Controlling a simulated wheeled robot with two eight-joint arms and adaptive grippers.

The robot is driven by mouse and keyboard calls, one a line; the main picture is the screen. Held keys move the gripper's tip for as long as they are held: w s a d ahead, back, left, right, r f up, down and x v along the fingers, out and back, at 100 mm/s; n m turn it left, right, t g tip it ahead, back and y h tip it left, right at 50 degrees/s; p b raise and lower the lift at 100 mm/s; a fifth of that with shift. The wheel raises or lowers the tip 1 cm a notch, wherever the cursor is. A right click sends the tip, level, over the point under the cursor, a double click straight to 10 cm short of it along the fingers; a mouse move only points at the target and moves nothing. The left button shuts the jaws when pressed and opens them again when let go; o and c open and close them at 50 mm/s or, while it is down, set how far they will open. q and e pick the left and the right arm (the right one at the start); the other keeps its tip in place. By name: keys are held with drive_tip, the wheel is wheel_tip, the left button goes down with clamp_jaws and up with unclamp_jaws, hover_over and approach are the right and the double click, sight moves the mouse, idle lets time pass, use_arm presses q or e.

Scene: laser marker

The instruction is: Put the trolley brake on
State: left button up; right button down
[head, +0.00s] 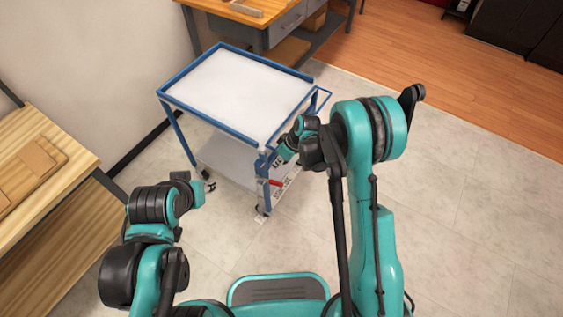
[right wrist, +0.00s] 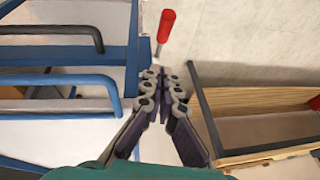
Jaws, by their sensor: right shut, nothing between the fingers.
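The trolley (head: 162,94) has a blue frame, a white top and a lower shelf, and stands on the tiled floor. A red handle (head: 276,182), seemingly the brake lever, sticks out low by its near corner leg. The red handle also shows in the right wrist view (right wrist: 166,26), just beyond the fingertips; contact cannot be judged. My right gripper (right wrist: 162,72) is shut and empty, pointing toward the handle; in the head view its arm partly hides the trolley's right end. My left gripper (head: 210,187) is small and dark, left of the trolley's near leg; its jaws are unclear.
A wooden bench (head: 50,165) stands at the left by the wall. A wooden-topped workbench (head: 262,12) with a drawer is behind the trolley. In the right wrist view a wooden frame with a dark bar (right wrist: 212,120) lies to the right. Floor right of the trolley is clear.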

sight(273, 181)
drive_tip(key=f, duration=0.2)
drive_tip(key=f+b, duration=0.1)
drive_tip(key=f, duration=0.1)
drive_tip(key=f+b, duration=0.1)
drive_tip(key=f, duration=0.1)
drive_tip(key=shift+s+a, duration=0.35)
drive_tip(key=shift+s+d+f+b, duration=0.1)
drive_tip(key=shift+s+f+b, duration=0.15)
drive_tip(key=shift+f+b, duration=0.2)
drive_tip(key=shift+w+f, duration=0.1)
